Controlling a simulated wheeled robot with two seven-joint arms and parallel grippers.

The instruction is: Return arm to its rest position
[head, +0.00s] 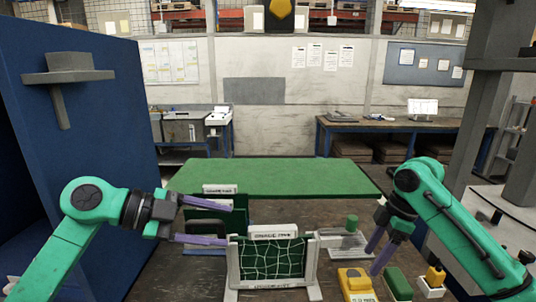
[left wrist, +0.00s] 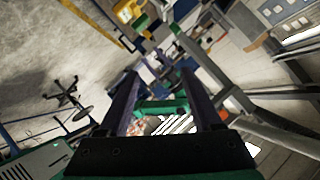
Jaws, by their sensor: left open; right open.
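My left gripper (head: 230,222) is open, with its two purple fingers pointing right, at the left of a labelled holder with a green net front (head: 270,258). In the left wrist view, its two dark fingers (left wrist: 165,80) stand apart, with nothing clearly held between them. My right gripper (head: 373,262) is open and points down, above a yellow block (head: 356,282) and to the right of the net holder. I cannot pick out a microscope arm for certain in either view.
A green-topped table (head: 270,178) lies ahead. A dark green labelled holder (head: 218,190) is behind my left fingers. A grey stand with a green cylinder (head: 352,222), a green block (head: 398,283) and a yellow piece on a white block (head: 434,277) are near my right gripper. A blue panel (head: 100,130) stands left.

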